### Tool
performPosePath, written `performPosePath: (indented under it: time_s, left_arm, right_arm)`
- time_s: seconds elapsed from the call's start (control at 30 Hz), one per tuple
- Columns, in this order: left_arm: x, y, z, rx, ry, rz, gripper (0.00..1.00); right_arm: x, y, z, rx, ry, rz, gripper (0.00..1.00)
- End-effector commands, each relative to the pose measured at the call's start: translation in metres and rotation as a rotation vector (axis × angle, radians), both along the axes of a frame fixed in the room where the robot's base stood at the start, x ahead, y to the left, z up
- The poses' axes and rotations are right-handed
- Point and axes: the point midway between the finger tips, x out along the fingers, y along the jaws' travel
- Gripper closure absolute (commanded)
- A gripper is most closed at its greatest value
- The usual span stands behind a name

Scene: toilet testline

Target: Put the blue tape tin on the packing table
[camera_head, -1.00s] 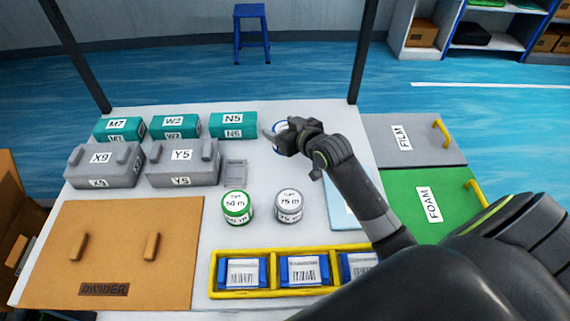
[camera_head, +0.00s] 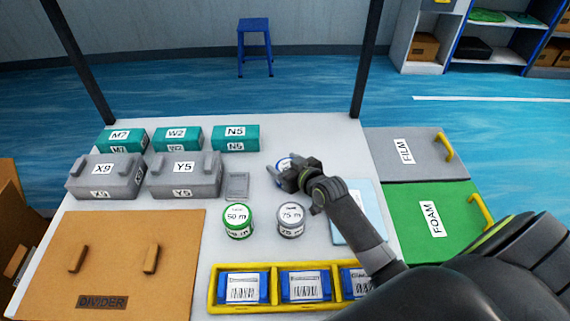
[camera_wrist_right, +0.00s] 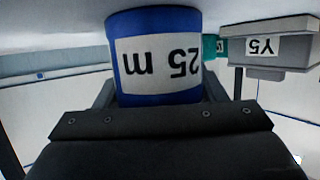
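The blue tape tin (camera_head: 283,163) has a white top label and is at the middle of the white packing table (camera_head: 262,205), behind the silver tin. My right gripper (camera_head: 290,172) is around it, with a finger on each side, and hides part of it. In the right wrist view, which is upside down, the blue tin (camera_wrist_right: 155,57) reads "25 m" and fills the space between the fingers (camera_wrist_right: 155,97). Its base is at or just above the tabletop; I cannot tell which. My left gripper is not in view.
A green tin (camera_head: 238,222) and a silver tin (camera_head: 291,220) stand close in front. A grey tray (camera_head: 236,186) lies to the left, beside the grey Y5 box (camera_head: 184,178). A yellow rack (camera_head: 270,306) with blue bins is at the front, and a pale blue sheet (camera_head: 345,225) at right.

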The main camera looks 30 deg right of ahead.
Motion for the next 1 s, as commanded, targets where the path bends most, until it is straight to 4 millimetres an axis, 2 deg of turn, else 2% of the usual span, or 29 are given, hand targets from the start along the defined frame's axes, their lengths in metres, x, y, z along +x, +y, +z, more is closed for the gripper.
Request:
performPosePath:
  time_s: [0.03,0.17,0.57,0.77,1.0]
  left_arm:
    - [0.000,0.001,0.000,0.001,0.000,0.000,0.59]
    - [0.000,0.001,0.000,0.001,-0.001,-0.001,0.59]
    - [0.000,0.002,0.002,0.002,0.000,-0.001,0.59]
    - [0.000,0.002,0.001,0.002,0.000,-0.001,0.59]
    - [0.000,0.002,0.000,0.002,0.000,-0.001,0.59]
  right_arm:
    - [0.000,0.000,-0.001,0.000,0.001,0.000,0.31]
    - [0.000,0.000,-0.001,0.000,0.002,0.000,0.14]
    - [-0.004,-0.001,0.003,0.000,0.002,0.000,0.14]
    - [-0.030,-0.005,0.012,-0.002,0.002,0.000,0.14]
    - [-0.072,-0.011,0.027,-0.003,0.003,0.001,0.14]
